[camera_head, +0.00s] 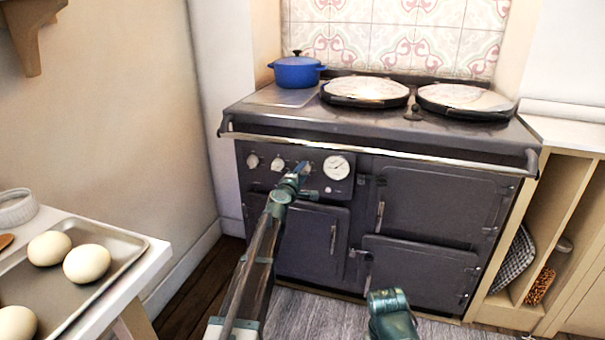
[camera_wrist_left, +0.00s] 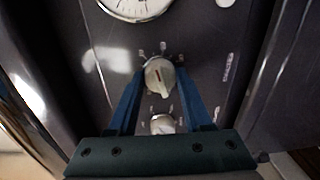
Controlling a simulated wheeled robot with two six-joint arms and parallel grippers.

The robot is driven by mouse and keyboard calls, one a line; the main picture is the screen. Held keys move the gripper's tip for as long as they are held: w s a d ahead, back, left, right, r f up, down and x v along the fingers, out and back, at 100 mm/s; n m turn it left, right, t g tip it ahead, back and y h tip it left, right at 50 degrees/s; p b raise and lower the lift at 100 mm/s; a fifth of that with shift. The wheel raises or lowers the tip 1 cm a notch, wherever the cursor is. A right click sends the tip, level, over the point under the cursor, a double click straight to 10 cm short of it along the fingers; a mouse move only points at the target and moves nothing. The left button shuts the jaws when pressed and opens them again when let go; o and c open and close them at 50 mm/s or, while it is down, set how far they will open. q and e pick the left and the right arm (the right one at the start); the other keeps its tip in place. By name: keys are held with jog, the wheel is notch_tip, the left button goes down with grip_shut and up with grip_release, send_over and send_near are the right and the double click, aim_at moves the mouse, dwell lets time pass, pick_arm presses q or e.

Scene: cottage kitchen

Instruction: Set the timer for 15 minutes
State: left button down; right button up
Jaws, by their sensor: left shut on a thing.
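The dark grey range cooker (camera_head: 430,215) has a control panel with several pale knobs and a round white dial (camera_head: 336,167). My left gripper (camera_head: 301,171) is at the knob nearest the dial. In the left wrist view my left gripper (camera_wrist_left: 160,92) has its blue fingers on either side of this pale timer knob (camera_wrist_left: 159,75) and is shut on it. The right gripper is out of view; only part of my right arm shows at the bottom.
Two other knobs (camera_head: 253,161) (camera_head: 278,164) sit left of the held one. A chrome rail (camera_head: 380,150) runs above the panel. A blue pot (camera_head: 297,71) stands on the cooker. A tray (camera_head: 125,243) with eggs lies on the left counter.

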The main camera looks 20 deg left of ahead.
pick_arm(q)
jog(key=shift+c, duration=1.6)
grip_release()
jog(key=shift+s, duration=0.1)
jog(key=s, duration=1.3)
jog(key=shift+s+a+r+p, duration=0.3)
jog(key=shift+r+p, duration=0.05)
jog(key=shift+p, duration=0.05)
